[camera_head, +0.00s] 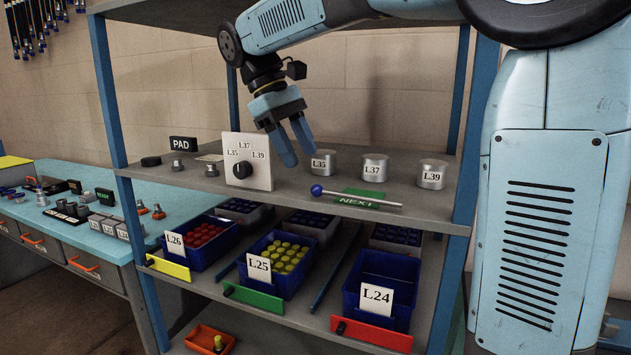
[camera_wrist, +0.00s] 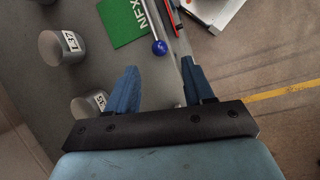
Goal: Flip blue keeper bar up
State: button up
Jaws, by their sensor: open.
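A pale metal bar with a blue ball end (camera_head: 316,190) lies near the front edge of the shelf, roughly level, with its ball at the left. The blue ball also shows in the wrist view (camera_wrist: 160,47), ahead of the space between my fingers. I take this as the blue keeper bar. My gripper (camera_head: 299,153) is open and empty, pointing down above the shelf, up and left of the ball. In the wrist view, both blue fingers of my gripper (camera_wrist: 162,85) are spread, with nothing between them. The bar's right end is unclear.
The green NEXT card (camera_head: 362,197) lies by the bar. Metal cans L35 (camera_head: 323,163), L37 (camera_head: 374,168) and L39 (camera_head: 432,174) stand behind. A dial panel (camera_head: 247,162) stands left of my gripper. Blue bins, including empty L24 (camera_head: 350,287), sit below.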

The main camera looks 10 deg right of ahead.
jog(key=x, duration=0.7)
jog(key=shift+f, duration=0.1)
jog(key=shift+c, duration=0.4)
grip_shut()
